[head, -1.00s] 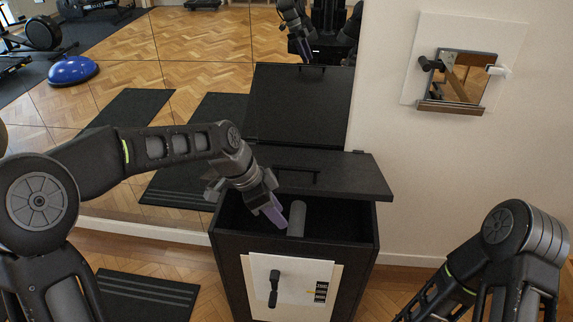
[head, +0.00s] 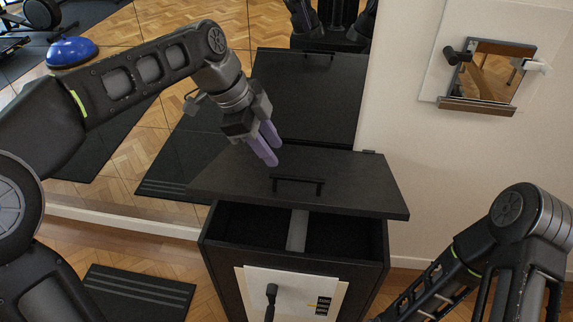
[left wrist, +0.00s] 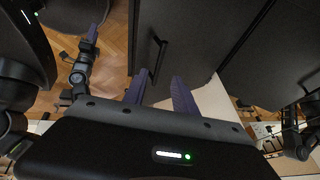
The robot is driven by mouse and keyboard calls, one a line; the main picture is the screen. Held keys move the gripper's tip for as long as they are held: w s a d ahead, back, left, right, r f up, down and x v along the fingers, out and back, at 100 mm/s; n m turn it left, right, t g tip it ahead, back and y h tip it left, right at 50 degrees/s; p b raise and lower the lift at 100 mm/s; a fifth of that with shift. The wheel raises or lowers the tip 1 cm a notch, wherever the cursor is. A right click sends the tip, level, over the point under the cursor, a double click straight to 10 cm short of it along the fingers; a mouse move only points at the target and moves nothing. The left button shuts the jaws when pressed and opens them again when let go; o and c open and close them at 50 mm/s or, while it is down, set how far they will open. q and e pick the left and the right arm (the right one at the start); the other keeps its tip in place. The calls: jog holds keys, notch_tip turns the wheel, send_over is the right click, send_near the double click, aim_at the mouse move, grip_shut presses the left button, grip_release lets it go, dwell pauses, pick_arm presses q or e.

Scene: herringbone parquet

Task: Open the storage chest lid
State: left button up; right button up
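The black storage chest (head: 228,286) stands against the mirror wall. Its lid (head: 350,190) is partly raised, with a gap at the front through which the dark inside and a grey strip (head: 297,231) show. A dark bar handle (head: 298,185) lies across the lid; it also shows in the left wrist view (left wrist: 156,57). My left gripper (head: 271,152) is over the lid, behind and left of the handle. Its purple fingers are apart with nothing between them; contact with the lid is unclear. My right arm enters at lower right, with its gripper out of view in the head view.
A mirror behind the chest reflects the lid (head: 305,95), floor and my body. A framed wall fixture (head: 487,75) hangs at upper right. A blue balance dome (head: 72,52) shows at upper left. A dark mat (head: 138,292) lies on the parquet at lower left.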

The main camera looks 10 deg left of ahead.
aim_at(285, 176)
pick_arm(q)
jog(key=x, duration=0.8)
jog(key=c, duration=0.7)
jog(key=shift+r, duration=0.1)
grip_shut()
jog(key=shift+w+a, duration=0.1)
dwell(0.6)
